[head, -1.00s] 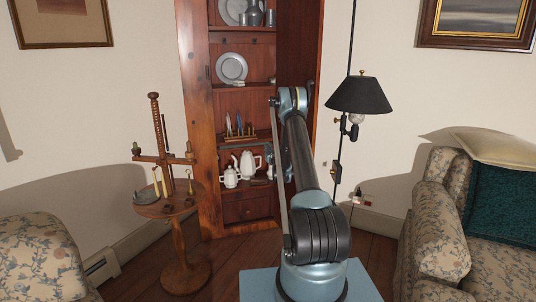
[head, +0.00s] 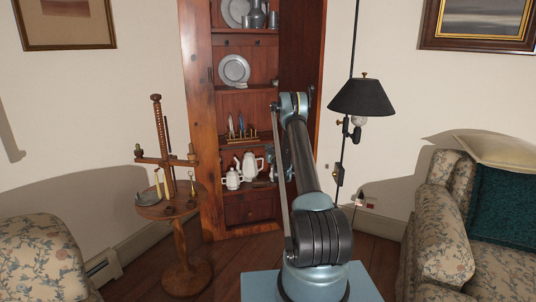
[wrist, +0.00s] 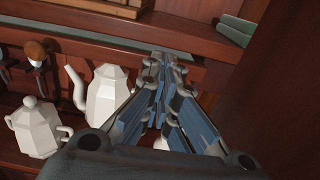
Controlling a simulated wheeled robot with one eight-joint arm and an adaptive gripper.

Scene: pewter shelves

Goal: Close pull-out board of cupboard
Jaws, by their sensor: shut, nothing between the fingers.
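The wooden cupboard (head: 203,130) stands open ahead, its shelves in view. A board edge (wrist: 95,47) crosses the upper part of the wrist view, above the white teapots; I take it for the pull-out board, but cannot tell how far it sticks out. In the head view, a board edge (head: 232,146) shows above the teapots. My gripper (wrist: 166,60) is shut and empty, its tips at or very near that edge; contact is unclear. In the head view my own arm mostly hides the gripper.
White teapots (wrist: 107,95) (wrist: 35,128) stand close below and left of my gripper. A dark wood panel (wrist: 275,95) is close on the right. A floor lamp (head: 361,97) and a sofa (head: 440,235) stand right, a candle stand (head: 172,207) left.

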